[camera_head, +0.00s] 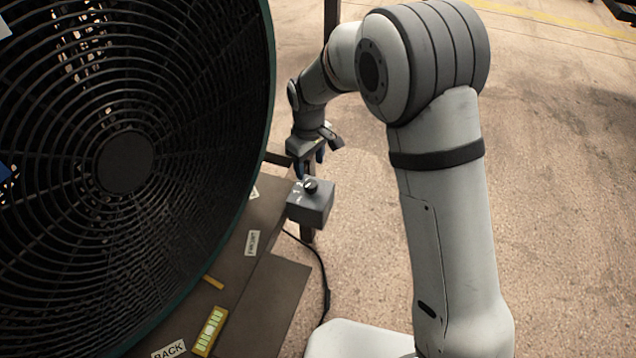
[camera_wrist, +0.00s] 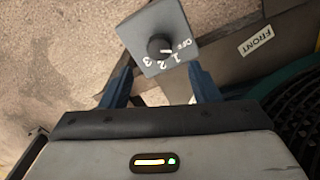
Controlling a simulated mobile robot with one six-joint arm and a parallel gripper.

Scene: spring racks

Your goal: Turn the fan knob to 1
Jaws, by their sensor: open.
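The fan knob (camera_head: 311,186) is a small black round knob on top of a grey control box (camera_head: 312,208) beside the big fan. In the wrist view, the knob (camera_wrist: 160,48) sits on the box face (camera_wrist: 150,24), with white marks 3, 2, 1 and OFF around it. A small light mark on the knob faces right, towards the OFF and 1 side; I cannot tell which one exactly. My gripper (camera_head: 310,164) is open and empty, just above and behind the box in the head view. In the wrist view, its blue fingers (camera_wrist: 160,78) are spread, with the knob beyond their tips, apart from them.
The large black fan (camera_head: 125,165) fills the left side, close to my gripper. Below it is a dark base plate (camera_head: 262,305) with FRONT and BACK labels and a yellow level. A black cable (camera_head: 326,290) hangs beside the box. The concrete floor to the right is open.

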